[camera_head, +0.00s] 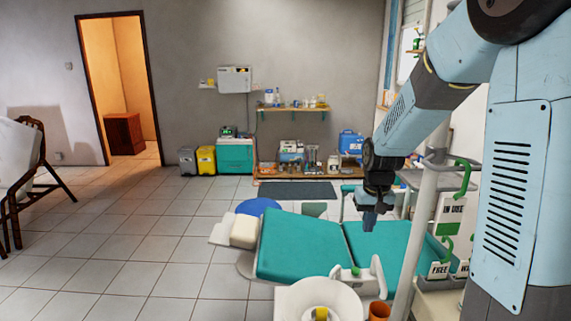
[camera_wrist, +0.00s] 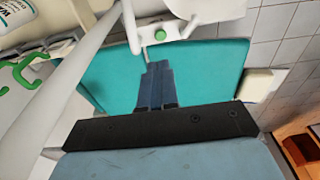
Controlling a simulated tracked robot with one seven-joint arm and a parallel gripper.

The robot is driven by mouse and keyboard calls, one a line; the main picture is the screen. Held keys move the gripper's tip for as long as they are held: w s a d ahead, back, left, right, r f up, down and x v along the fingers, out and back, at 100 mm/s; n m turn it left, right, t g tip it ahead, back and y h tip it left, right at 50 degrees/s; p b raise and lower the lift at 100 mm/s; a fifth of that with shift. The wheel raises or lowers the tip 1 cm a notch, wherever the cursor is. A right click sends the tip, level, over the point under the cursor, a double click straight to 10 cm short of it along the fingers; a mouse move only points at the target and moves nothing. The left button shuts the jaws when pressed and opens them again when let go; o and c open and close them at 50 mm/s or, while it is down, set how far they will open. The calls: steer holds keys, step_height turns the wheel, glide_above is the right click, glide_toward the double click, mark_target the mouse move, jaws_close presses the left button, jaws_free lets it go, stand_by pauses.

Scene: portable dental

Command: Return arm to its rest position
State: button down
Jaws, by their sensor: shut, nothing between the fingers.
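My light-blue arm comes in from the upper right of the head view and bends down over the dental chair. My gripper (camera_head: 369,222) points downward above the chair and is shut and empty. The wrist view also shows my gripper (camera_wrist: 158,68) with its dark blue fingers together, nothing between them. Behind it the teal dental chair (camera_head: 300,246) lies reclined; its teal surface fills much of the wrist view (camera_wrist: 105,75). I cannot tell the exact height of the fingers above the chair.
A pale pole (camera_head: 420,225) with green hooks and hanging signs stands right of my gripper, close to the arm. A white basin (camera_head: 290,303) is at the bottom. A shelf unit (camera_head: 318,178) and a teal cabinet (camera_head: 235,156) stand at the back wall. The tiled floor at left is mostly clear.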

steer(key=s+r+t, duration=0.2)
steer(key=s+r, duration=0.6)
steer(key=s, duration=0.4)
steer(key=s+r+t, duration=0.2)
steer(key=s+r, duration=0.6)
steer(key=s, duration=0.3)
steer(key=shift+s+d+r, duration=0.2)
steer(key=shift+s+r, duration=0.1)
steer(key=shift+s, duration=0.05)
stand_by(1.2)
